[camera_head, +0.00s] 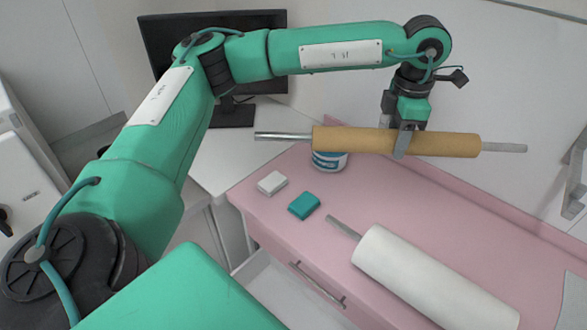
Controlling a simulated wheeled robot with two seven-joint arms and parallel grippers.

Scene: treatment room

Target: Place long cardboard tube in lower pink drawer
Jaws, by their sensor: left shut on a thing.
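The long cardboard tube (350,140) is brown, with a grey metal rod sticking out at both ends. My left gripper (403,146) is shut on it right of its middle and holds it level over the back of the pink cabinet top (400,205). A pink drawer front with a metal handle (318,284) shows below the cabinet's front edge. A pale, open drawer-like space (275,290) shows at the bottom, partly hidden by my arm. I cannot tell which drawer it belongs to. My right gripper is not in view.
A white roll on a metal rod (430,275) lies on the pink top at the front right. A white box (272,183), a teal box (304,205) and a white-and-blue tub (329,160) stand at the left. A monitor (165,40) stands on a white desk behind.

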